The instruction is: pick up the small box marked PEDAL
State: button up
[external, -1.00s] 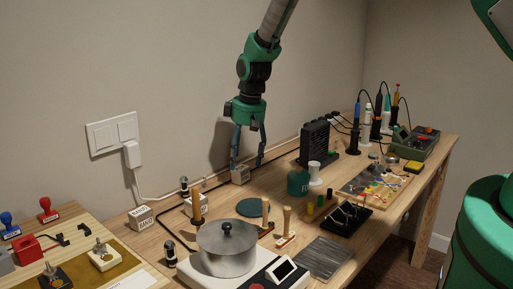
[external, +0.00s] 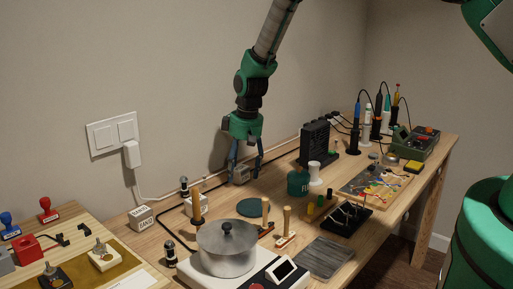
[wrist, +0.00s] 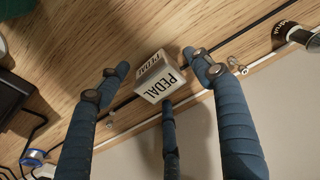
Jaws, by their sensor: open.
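The small white box marked PEDAL (wrist: 160,77) sits on the wooden table between my open fingers in the wrist view. It also shows in the external view (external: 240,174), near the wall side of the table. My gripper (wrist: 155,72) has dark blue fingers spread on both sides of the box, with a third finger pointing up at its lower side. In the external view my gripper (external: 243,170) is low at the box, with its fingers around it. I cannot tell whether any finger touches it.
A black cable (wrist: 245,58) runs past the box along the wall side. A dark ribbed device (external: 314,144) stands to the right and a green jar (external: 298,184) in front right. A metal pot (external: 227,253) and a white box (external: 141,217) are nearer left.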

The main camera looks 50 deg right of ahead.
aim_at(239, 167)
jog(key=c, duration=1.4)
jog(key=shift+c, duration=0.2)
jog(key=shift+r, duration=0.8)
notch_tip(239, 167, up, 2)
jog(key=shift+w+r, duration=0.1)
jog(key=s+a, duration=0.1)
jog(key=s, duration=0.4)
jog(key=s+a, duration=0.1)
jog(key=s, duration=0.4)
jog(key=s+a+r, duration=0.1)
jog(key=s, duration=0.5)
jog(key=shift+r+p, duration=0.1)
jog(key=shift+p, duration=0.3)
